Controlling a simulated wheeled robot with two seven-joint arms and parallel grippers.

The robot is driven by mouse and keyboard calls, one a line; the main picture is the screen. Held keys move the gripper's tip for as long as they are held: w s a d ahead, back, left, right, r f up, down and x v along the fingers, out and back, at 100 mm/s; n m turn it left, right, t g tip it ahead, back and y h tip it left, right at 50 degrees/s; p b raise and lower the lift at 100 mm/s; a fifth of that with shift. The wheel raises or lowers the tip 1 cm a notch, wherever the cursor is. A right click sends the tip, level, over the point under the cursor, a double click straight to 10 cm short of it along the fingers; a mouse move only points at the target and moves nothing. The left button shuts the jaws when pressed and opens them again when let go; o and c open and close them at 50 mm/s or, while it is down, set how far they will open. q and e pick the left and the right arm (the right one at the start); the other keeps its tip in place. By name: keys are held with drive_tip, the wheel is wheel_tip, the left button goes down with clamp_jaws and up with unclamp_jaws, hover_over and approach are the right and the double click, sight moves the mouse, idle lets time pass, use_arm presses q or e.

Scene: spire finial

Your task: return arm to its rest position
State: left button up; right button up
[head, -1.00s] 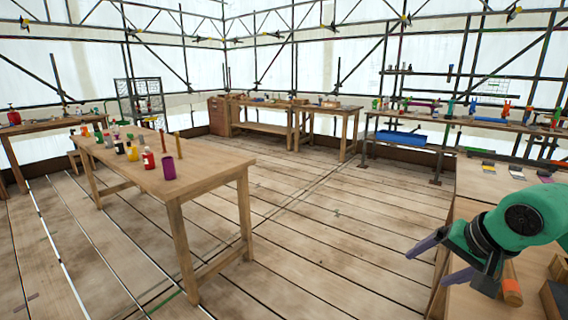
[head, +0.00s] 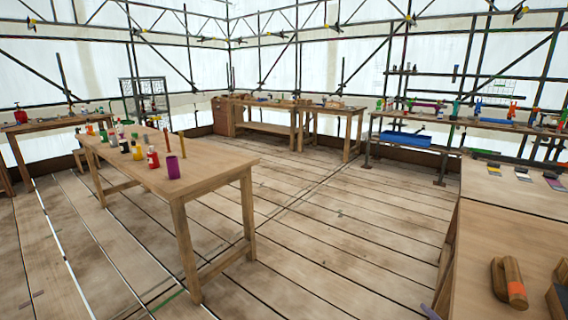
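Only a purple-grey fingertip of my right gripper (head: 430,312) shows, at the bottom edge of the head view, left of the near right workbench (head: 490,240). The rest of that gripper and its arm are out of the picture, so its opening is hidden. My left gripper is not in view. On the near right workbench lie wooden pieces (head: 499,279), one with an orange band (head: 516,289). The visible fingertip is apart from them.
A wooden block (head: 557,300) is cut off at the right edge. Small swatches (head: 522,174) lie farther back on that bench. A long table (head: 215,170) with bottles and a purple cup (head: 173,167) stands left. Bare plank floor (head: 330,220) lies between.

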drive_tip(key=s+a+f+m+g+y, duration=0.2)
drive_tip(key=s+a+f+m+g, duration=0.15)
drive_tip(key=s+f, duration=0.35)
drive_tip(key=s+a+f+m+g+y, duration=0.1)
drive_tip(key=s+a+f+m+g, duration=0.15)
drive_tip(key=s+f+g, duration=0.45)
drive_tip(key=s+d+f+t+p, duration=0.1)
drive_tip(key=s+f+p, duration=0.15)
drive_tip(key=f, duration=0.65)
drive_tip(key=s+f+p, duration=0.1)
drive_tip(key=f+p, duration=0.2)
drive_tip(key=f, duration=0.5)
drive_tip(key=s+d+f+p, duration=0.1)
drive_tip(key=s+f+p, duration=0.1)
drive_tip(key=s+f, duration=0.3)
drive_tip(key=s+d+f+g+p, duration=0.1)
drive_tip(key=s+f, duration=0.4)
drive_tip(key=s, duration=0.6)
drive_tip(key=shift+s+d+p, duration=0.25)
drive_tip(key=shift+d+p, duration=0.1)
drive_tip(key=shift+d, duration=0.15)
